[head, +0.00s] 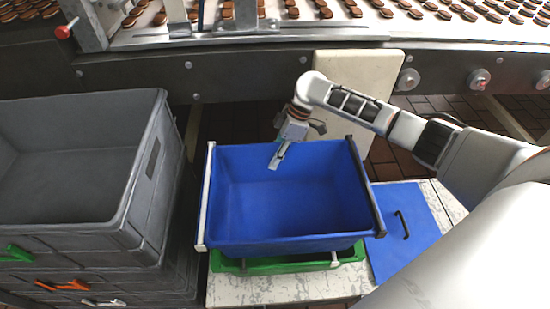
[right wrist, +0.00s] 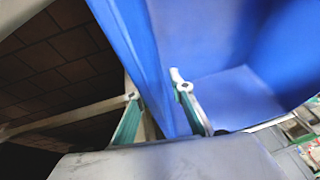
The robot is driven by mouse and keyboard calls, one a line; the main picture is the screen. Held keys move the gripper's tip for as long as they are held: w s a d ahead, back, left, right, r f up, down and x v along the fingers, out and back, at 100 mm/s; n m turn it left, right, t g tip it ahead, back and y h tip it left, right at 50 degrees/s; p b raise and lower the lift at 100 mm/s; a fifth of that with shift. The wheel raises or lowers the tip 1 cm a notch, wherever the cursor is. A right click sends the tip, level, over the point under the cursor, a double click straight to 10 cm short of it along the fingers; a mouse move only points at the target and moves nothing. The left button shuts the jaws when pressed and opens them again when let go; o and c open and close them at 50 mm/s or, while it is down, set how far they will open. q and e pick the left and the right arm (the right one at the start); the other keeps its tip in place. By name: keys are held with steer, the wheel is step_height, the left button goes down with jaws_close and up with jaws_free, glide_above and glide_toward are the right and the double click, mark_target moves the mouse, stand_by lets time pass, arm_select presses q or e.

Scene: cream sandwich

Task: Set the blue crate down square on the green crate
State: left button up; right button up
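The blue crate (head: 287,197) is upright and empty, above the green crate (head: 290,265) in the head view. It hides most of the green crate; only a front strip with pale handles shows. The blue crate looks slightly turned against the green one. Whether it touches it cannot be told. My right gripper (head: 281,155) is at the blue crate's far wall, one finger inside. In the right wrist view, its two fingertips (right wrist: 158,90) lie on either side of the blue wall (right wrist: 135,45), apparently shut on it. My left gripper is not in view.
Grey crates (head: 145,205) are stacked close on the left. A flat blue panel (head: 405,225) with a dark handle lies right of the crates on a pale marbled top (head: 265,290). A conveyor (head: 300,35) with sandwich biscuits runs along the back. A cream board (head: 360,75) stands behind.

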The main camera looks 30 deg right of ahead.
steer(key=shift+s+d+f, duration=0.1)
steer(key=shift+f, duration=0.1)
step_height(320, 180, up, 10)
steer(key=shift+r, duration=0.15)
stand_by(0.4)
stand_by(0.4)
